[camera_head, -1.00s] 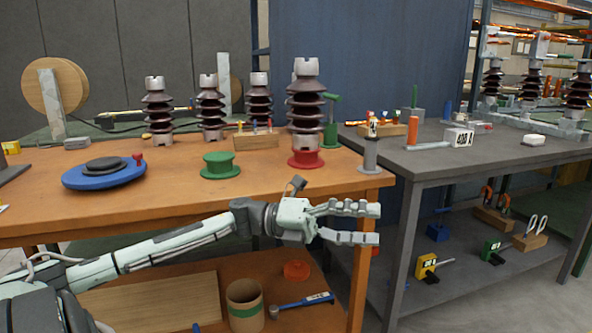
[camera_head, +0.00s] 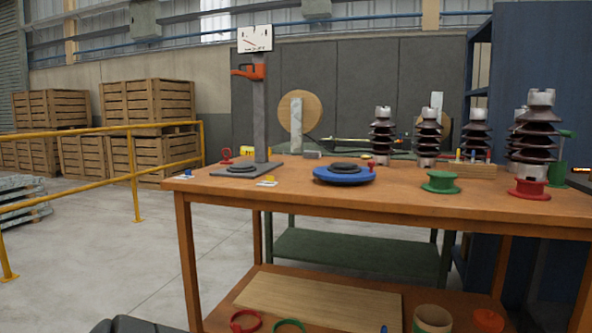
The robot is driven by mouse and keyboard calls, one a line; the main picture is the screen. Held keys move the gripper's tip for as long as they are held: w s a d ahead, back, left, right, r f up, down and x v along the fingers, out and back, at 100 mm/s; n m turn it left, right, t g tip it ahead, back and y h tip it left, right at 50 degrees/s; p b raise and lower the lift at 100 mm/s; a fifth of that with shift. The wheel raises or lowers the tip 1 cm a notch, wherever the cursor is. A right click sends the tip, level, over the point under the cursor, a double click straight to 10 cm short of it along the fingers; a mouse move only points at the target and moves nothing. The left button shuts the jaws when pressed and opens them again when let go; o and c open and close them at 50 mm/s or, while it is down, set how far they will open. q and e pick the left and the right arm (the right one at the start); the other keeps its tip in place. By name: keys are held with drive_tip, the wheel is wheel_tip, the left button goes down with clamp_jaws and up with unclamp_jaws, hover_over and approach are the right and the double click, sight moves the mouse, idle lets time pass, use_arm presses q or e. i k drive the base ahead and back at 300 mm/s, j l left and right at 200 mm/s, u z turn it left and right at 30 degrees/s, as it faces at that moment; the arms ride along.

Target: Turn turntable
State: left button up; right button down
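The turntable (camera_head: 345,174) is a blue round disc with a black raised centre and a small red knob (camera_head: 371,164) at its right rim. It lies flat on the orange-brown wooden workbench (camera_head: 300,194), near the middle of its top. Neither of my grippers is in view. Only a dark part, probably of my own body, shows at the bottom edge.
A stand with a gauge (camera_head: 255,39) rises from a grey plate left of the turntable. A green spool (camera_head: 441,181), a red spool bearing an insulator (camera_head: 530,187), and other insulators stand to the right. A yellow railing (camera_head: 131,168) and open floor lie left.

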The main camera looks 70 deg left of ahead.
sight(338, 171)
drive_tip(key=i+u, duration=0.1)
drive_tip(key=u, duration=0.35)
drive_tip(key=i+j+u, duration=0.1)
drive_tip(key=u, duration=0.75)
drive_tip(key=i+u, duration=0.15)
drive_tip(key=u, duration=0.3)
drive_tip(key=i+l+u, duration=0.85)
drive_tip(key=i+l, duration=0.15)
drive_tip(key=l, duration=0.2)
drive_tip(key=i+l, duration=0.2)
drive_tip(key=k+l+z, duration=0.3)
drive_tip(key=k+l, duration=0.6)
drive_tip(key=i+l, duration=0.05)
drive_tip(key=l, duration=0.05)
